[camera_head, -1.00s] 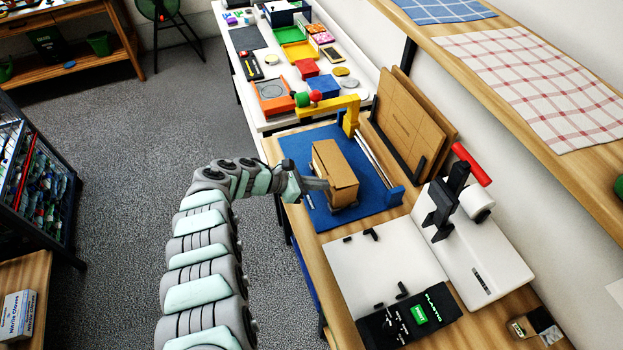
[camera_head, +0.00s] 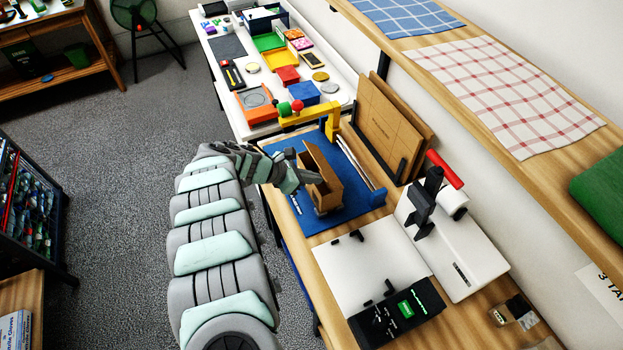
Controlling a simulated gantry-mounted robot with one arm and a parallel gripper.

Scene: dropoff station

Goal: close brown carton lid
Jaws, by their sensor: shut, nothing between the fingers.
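The brown carton (camera_head: 327,207) stands on the blue mat (camera_head: 359,206) at the middle of the bench. My gripper (camera_head: 317,179) reaches in from the left, over the carton's open top and close to the raised panel. Its fingers are shut and hold nothing. I cannot tell whether the fingertips touch the panel. My arm hides part of the carton's left side.
A yellow arm (camera_head: 318,110) with red and green knobs stands behind the carton. Flat cardboard sheets (camera_head: 386,125) lean in a black rack on the right. A white sealing machine (camera_head: 455,245) with a red handle and a white board (camera_head: 372,262) lie in front.

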